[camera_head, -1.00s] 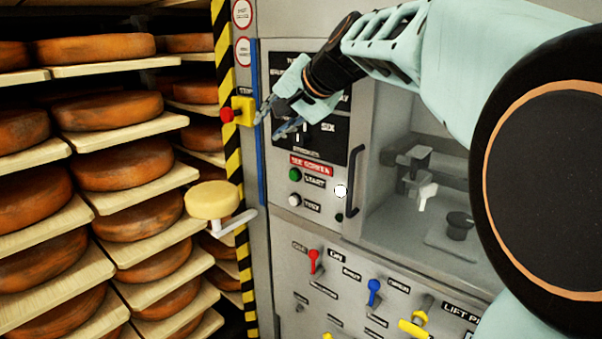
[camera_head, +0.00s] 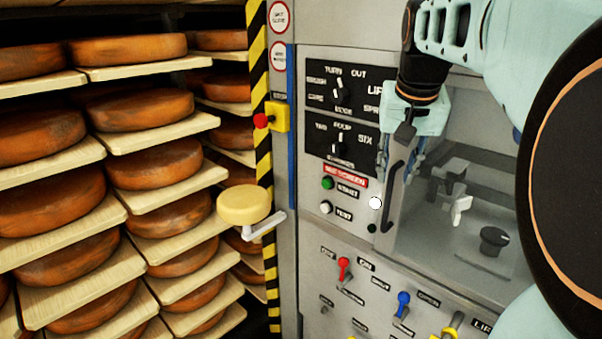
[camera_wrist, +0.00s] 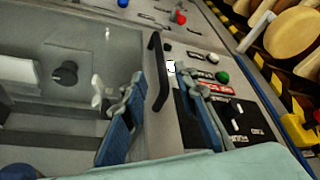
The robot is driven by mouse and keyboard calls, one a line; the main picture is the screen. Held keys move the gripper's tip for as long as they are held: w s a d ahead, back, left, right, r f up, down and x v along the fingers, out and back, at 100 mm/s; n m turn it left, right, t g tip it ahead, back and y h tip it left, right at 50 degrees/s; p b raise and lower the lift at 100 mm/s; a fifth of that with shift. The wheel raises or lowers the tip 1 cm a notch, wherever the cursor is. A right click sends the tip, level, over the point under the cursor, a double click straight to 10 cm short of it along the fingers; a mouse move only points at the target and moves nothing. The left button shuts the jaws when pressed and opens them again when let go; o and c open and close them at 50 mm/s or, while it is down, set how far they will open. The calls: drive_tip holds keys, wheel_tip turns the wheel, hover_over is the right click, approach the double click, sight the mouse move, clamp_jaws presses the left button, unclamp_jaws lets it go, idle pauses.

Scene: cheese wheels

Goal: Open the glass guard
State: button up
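The glass guard (camera_head: 465,230) is a clear pane at the right of the machine front, closed over a recess with a dark knob and a grey fitting. Its black vertical handle (camera_head: 393,197) is on its left edge; the handle also shows in the wrist view (camera_wrist: 158,72). Contact with the handle cannot be told.
A control panel (camera_head: 340,110) with black dials and green and white buttons is left of the handle. Red, blue and yellow levers (camera_head: 403,299) sit below. A red emergency button (camera_head: 262,120) and shelves of cheese wheels (camera_head: 150,120) are further left.

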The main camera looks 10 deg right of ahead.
sight(390, 194)
drive_tip(key=x, duration=0.9)
drive_tip(key=shift+f, duration=0.4)
clamp_jaws()
